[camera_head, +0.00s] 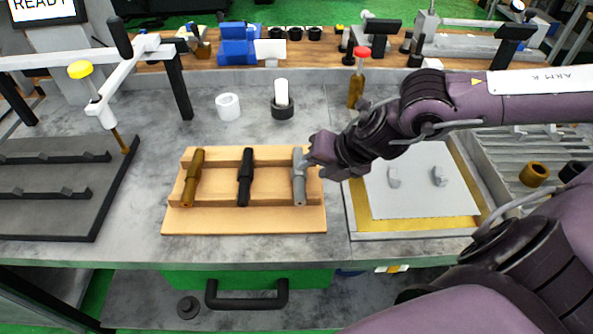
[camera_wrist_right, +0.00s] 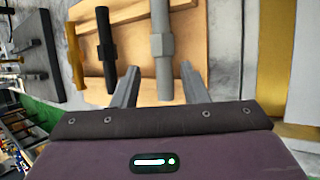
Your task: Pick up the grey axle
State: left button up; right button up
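The grey axle (camera_head: 299,182) lies at the right end of a wooden rack (camera_head: 270,222), beside a black axle (camera_head: 244,178) and a brass-coloured axle (camera_head: 194,178). My right gripper (camera_head: 308,163) comes in from the right, at the upper part of the grey axle. In the right wrist view the gripper (camera_wrist_right: 160,76) is open, with its two fingers apart and the grey axle (camera_wrist_right: 162,45) lined up between them. Whether the fingers touch it I cannot tell. The black axle (camera_wrist_right: 106,50) is left of the left finger. My left gripper is not in view.
A tray with a grey plate (camera_head: 420,180) stands right of the rack. Behind are a white ring (camera_head: 228,106), a black ring (camera_head: 283,108) and a red-topped brass post (camera_head: 357,85). A dark fixture (camera_head: 60,190) is at the left. The bench in front is clear.

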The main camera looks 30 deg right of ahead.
aim_at(302, 172)
jog(key=shift+d+p+x, duration=0.15)
jog(key=shift+x, duration=1.1)
jog(key=shift+d+p+x, duration=0.15)
jog(key=shift+d+x, duration=0.05)
jog(key=shift+x, duration=1.05)
jog(key=shift+w+a+f, duration=0.15)
jog(key=shift+w+f, duration=0.3)
jog(key=shift+f, duration=0.1)
grip_shut()
jog(key=shift+r, duration=0.15)
